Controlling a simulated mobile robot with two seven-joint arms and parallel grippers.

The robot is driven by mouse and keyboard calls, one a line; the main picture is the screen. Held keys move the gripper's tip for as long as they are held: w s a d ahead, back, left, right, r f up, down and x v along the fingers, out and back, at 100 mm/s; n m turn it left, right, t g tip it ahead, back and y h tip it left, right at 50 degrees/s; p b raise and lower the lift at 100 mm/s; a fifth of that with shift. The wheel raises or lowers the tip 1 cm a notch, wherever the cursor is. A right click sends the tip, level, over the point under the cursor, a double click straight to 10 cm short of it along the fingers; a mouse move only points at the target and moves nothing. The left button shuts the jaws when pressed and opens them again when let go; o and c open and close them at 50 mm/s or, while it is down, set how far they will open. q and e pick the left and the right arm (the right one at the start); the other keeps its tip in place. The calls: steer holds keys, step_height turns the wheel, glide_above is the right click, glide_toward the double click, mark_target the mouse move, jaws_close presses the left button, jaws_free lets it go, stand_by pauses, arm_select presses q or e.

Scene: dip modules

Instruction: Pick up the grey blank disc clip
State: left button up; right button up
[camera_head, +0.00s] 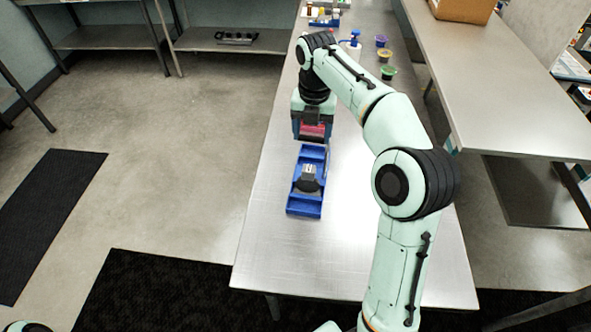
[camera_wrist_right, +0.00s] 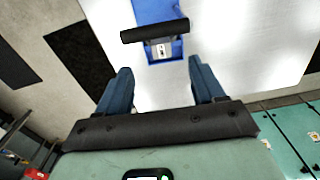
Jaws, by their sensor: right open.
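A blue tray (camera_head: 303,209) lies on the metal table. In it sits a small light grey block with a dark rounded part, which looks like the grey disc clip (camera_head: 309,172). In the right wrist view the clip (camera_wrist_right: 161,50) shows as a pale piece beside a black bar, beyond the fingertips. My right gripper (camera_head: 312,138) is over the far end of the tray. Its two blue fingers (camera_wrist_right: 160,88) are apart with nothing between them in the wrist view. A pinkish-red patch shows by the fingers in the head view; I cannot tell what it is. My left gripper is out of view.
The metal table (camera_head: 270,255) is bare around the tray. Purple (camera_head: 381,41) and green (camera_head: 388,72) cups and a blue-topped bottle (camera_head: 354,39) stand farther back. A second bench (camera_head: 480,90) with a cardboard box (camera_head: 463,8) stands at right.

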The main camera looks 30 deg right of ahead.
mark_target(309, 167)
steer(key=f, duration=0.2)
steer(key=s+f+b, duration=0.1)
steer(key=f, duration=0.4)
steer(key=shift+s+f+b, duration=0.15)
steer(key=shift+b, duration=0.2)
steer(key=shift+w+a+f, duration=0.1)
steer(key=shift+w+f, duration=0.15)
steer(key=shift+f, duration=0.25)
steer(key=f, duration=0.1)
steer(key=f+b, duration=0.1)
steer(key=f, duration=0.1)
steer(key=shift+s+a+f, duration=0.1)
steer(key=shift+a+f, duration=0.15)
steer(key=shift+a, duration=0.15)
steer(key=shift+f, duration=0.65)
jaws_close()
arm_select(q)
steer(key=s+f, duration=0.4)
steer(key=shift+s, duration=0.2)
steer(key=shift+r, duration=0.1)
arm_select(e)
steer(key=shift+r, duration=0.15)
